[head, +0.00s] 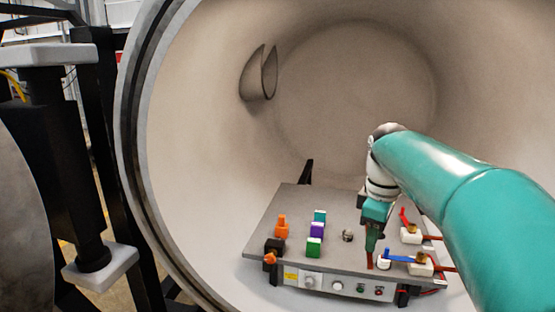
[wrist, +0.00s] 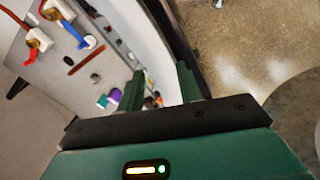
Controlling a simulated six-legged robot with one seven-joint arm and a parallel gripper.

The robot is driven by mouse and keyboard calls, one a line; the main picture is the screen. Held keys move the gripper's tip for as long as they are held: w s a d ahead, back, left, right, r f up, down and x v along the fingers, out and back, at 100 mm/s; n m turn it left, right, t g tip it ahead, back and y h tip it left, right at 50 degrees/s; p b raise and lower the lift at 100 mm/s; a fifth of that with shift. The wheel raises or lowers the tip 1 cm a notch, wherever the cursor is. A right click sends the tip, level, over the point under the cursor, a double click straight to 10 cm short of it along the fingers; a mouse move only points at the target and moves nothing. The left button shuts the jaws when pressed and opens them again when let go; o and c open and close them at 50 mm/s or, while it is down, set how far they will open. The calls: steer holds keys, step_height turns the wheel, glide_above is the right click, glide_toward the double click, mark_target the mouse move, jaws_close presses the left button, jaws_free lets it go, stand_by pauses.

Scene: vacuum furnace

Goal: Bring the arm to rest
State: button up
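My arm reaches in from the right of the head view into the round chamber. My gripper (head: 371,255) points down over the right part of the grey panel (head: 335,215), close to the blue-handled valve (head: 398,258). In the wrist view my gripper (wrist: 158,82) has its two green fingers apart, with nothing held between them. I cannot tell whether the fingertips touch the panel. The red-handled valve (head: 409,224) is just right of the gripper; both valves show in the wrist view at the upper left.
Orange (head: 282,228), purple (head: 317,230) and green (head: 314,247) pieces stand on the panel's left half. A round knob (head: 347,236) sits mid-panel. The chamber rim (head: 137,180) curves at the left. The space above the panel's left half is free.

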steer(key=s+a+f+m+t, duration=0.1)
steer(key=s+f+m, duration=0.1)
steer(key=s, duration=0.5)
steer(key=s+a+f+m+t, duration=0.1)
steer(key=s+a+f+m, duration=0.1)
steer(key=s+m, duration=0.3)
steer(key=s+a+f+m+t, duration=0.2)
steer(key=s+f+m, duration=0.2)
steer(key=s, duration=0.6)
steer(key=shift+s+f, duration=0.15)
steer(key=shift+f, duration=0.1)
stand_by(1.6)
